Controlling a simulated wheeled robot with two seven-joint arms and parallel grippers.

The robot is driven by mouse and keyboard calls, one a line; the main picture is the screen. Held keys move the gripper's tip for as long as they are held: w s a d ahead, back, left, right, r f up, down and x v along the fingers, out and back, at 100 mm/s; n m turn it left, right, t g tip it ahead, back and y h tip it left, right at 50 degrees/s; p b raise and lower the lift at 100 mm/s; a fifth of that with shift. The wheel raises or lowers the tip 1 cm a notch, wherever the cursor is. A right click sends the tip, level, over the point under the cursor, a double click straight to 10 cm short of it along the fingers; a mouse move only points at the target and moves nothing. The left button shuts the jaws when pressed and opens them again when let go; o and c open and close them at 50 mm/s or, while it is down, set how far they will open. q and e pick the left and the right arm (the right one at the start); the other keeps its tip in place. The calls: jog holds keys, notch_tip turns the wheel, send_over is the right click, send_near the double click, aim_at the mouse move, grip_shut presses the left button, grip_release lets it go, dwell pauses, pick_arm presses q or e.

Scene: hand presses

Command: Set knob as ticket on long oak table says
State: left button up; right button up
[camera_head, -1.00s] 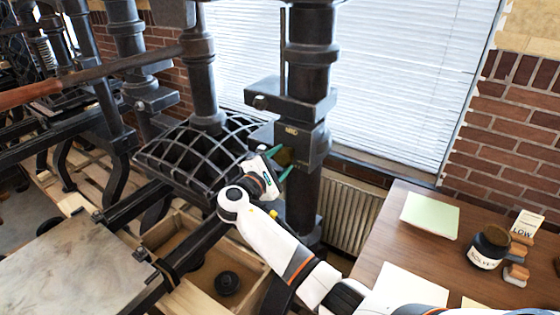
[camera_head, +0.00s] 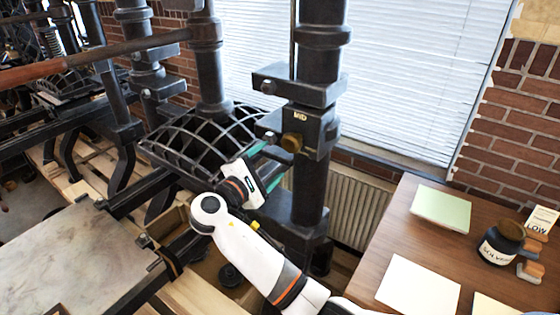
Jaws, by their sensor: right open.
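A brass knob (camera_head: 292,142) sits on a dark block on the press's right column. A small label reading MID (camera_head: 300,116) is just above it. The ticket (camera_head: 540,222) stands at the right end of the brown wooden table (camera_head: 389,247) and shows LOW in large letters. My right gripper (camera_head: 268,166) is open and empty, with green-tipped fingers. My left gripper is not in view.
The table also holds a pale green pad (camera_head: 441,207), a white sheet (camera_head: 419,287), a dark labelled jar (camera_head: 500,243) and wooden-handled stamps. The black press frame, its ribbed plate (camera_head: 195,148) and a stone-like bed (camera_head: 75,265) crowd the left.

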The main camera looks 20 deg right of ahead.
jog(key=shift+b+v, duration=0.45)
jog(key=shift+v, duration=1.25)
